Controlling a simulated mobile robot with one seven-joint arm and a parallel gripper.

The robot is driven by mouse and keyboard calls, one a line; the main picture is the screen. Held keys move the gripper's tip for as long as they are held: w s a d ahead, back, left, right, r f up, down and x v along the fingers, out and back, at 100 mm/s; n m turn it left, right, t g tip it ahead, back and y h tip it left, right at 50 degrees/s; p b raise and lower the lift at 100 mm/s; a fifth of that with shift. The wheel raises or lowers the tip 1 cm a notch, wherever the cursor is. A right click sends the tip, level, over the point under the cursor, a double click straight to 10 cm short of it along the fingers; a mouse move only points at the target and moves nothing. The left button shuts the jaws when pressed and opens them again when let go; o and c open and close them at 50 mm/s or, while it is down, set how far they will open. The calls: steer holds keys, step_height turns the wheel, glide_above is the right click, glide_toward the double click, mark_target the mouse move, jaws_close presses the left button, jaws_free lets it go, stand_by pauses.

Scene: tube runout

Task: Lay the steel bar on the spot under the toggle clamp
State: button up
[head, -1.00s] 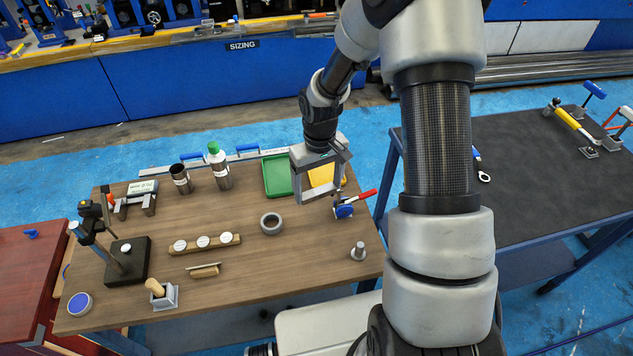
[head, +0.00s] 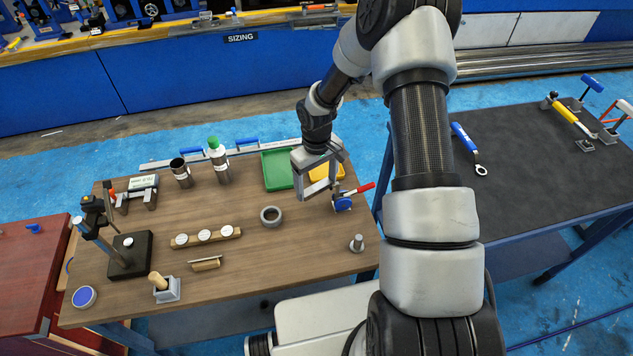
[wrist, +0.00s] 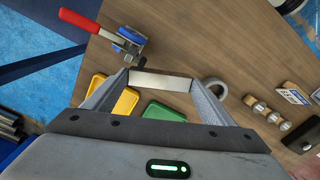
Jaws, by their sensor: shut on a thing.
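The steel bar (wrist: 160,81) spans the space between my two fingertips in the wrist view. My gripper (head: 320,188) is shut on it and holds it above the right part of the wooden table. The toggle clamp (head: 343,203), with a red handle and a blue part, stands on the table just right of and below my gripper in the head view. In the wrist view the clamp (wrist: 128,42) is up and left of the bar, apart from it. The spot under the clamp cannot be made out clearly.
A green tray (head: 277,170) and a yellow tray (head: 326,172) lie behind my gripper. A grey ring (head: 271,216) is to its left, and a small metal post (head: 357,243) stands near the table's right front. Bare wood (head: 300,240) lies between ring and post.

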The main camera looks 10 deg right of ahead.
mark_target(316, 187)
steer(key=shift+f+b, duration=1.75)
steer(key=shift+f, duration=1.6)
steer(key=shift+f+b, duration=0.35)
steer(key=shift+f, duration=0.05)
steer(key=o, duration=1.6)
step_height(316, 187, up, 17)
steer(key=shift+r, duration=0.2)
